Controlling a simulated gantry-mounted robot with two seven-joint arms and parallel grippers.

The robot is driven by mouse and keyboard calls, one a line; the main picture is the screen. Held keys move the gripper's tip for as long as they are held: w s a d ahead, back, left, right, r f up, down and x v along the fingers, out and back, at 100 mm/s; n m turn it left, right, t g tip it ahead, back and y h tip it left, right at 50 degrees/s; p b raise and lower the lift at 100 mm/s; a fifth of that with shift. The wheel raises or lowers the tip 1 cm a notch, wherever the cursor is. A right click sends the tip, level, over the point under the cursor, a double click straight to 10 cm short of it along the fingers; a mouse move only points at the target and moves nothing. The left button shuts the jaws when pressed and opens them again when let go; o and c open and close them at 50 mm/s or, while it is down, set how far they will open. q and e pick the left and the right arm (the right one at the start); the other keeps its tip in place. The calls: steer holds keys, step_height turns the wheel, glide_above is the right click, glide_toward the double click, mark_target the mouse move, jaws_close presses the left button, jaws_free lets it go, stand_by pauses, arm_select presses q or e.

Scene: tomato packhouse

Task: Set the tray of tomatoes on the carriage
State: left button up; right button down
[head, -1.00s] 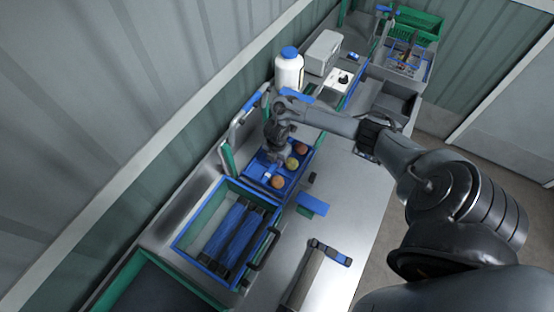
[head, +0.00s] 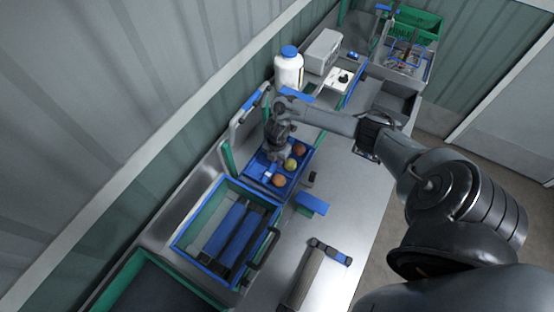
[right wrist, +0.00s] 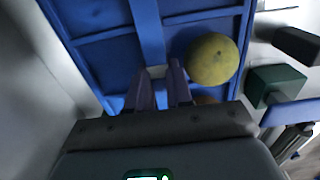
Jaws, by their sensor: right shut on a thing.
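The blue tray (head: 258,164) lies at the middle of the steel bench in the head view, with a red, a yellow-green (head: 291,164) and an orange tomato (head: 279,181) along its right side. My right gripper (head: 275,154) reaches down into it from above. In the right wrist view the fingers (right wrist: 160,88) are shut at a blue divider of the tray (right wrist: 105,58), beside the yellow-green tomato (right wrist: 212,59). The exact grip is partly hidden. A blue-rimmed green frame with blue slats (head: 222,232), possibly the carriage, lies in front of the tray. My left gripper is out of view.
A white bottle with a blue cap (head: 289,70) and a grey box (head: 321,52) stand behind. A blue block (head: 312,204) and a grey bar with a blue-ended handle (head: 308,278) lie right of the frame. Bare steel shows along the right edge.

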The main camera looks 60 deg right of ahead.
steer(key=shift+f, duration=0.1)
stand_by(0.6)
steer(key=shift+f+b, duration=0.35)
steer(key=c, duration=0.9)
jaws_free()
steer(key=shift+c, duration=0.2)
steer(key=shift+c, duration=0.3)
steer(key=shift+c, duration=1.3)
steer(key=shift+r, duration=0.1)
